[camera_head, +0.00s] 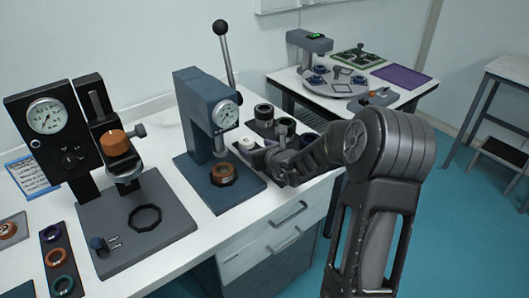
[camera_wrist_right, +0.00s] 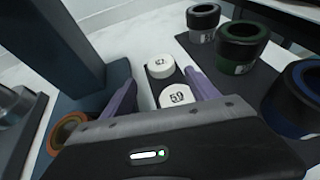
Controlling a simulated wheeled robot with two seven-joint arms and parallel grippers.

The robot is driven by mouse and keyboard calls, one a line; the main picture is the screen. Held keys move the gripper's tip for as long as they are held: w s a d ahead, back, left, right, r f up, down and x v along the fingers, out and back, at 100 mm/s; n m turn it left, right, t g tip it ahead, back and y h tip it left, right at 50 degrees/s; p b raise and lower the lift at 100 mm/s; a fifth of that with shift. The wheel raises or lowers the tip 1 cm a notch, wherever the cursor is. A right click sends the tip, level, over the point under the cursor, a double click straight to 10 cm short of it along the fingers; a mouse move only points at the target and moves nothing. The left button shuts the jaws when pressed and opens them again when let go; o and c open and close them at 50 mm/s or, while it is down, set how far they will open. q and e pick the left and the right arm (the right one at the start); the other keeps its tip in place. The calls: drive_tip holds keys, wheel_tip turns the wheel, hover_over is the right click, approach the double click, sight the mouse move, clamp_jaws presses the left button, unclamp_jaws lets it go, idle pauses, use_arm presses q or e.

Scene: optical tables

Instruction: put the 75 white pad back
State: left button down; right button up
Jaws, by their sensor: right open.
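My right gripper (camera_head: 262,160) reaches in from the right, just right of the blue-grey press. In the right wrist view its two purple fingers (camera_wrist_right: 163,92) are apart, with nothing held between them. Two white pads stand on a dark strip in front of the fingers. The nearer white pad (camera_wrist_right: 175,95) reads 59, and the farther white pad (camera_wrist_right: 160,66) carries a number that looks like 67. A white pad (camera_head: 246,142) also shows in the head view beside the gripper. I cannot make out a pad marked 75. My left gripper is not in view.
The blue-grey lever press (camera_head: 197,115) holds an orange ring (camera_head: 222,174) on its base. A gauge stand (camera_head: 45,125) is at left. Dark lens-like cylinders (camera_wrist_right: 240,47) stand on a tray to the right of the pads. A second table (camera_head: 400,98) is behind.

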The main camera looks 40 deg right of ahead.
drive_tip(key=v, duration=0.6)
drive_tip(key=shift+s+r, duration=0.1)
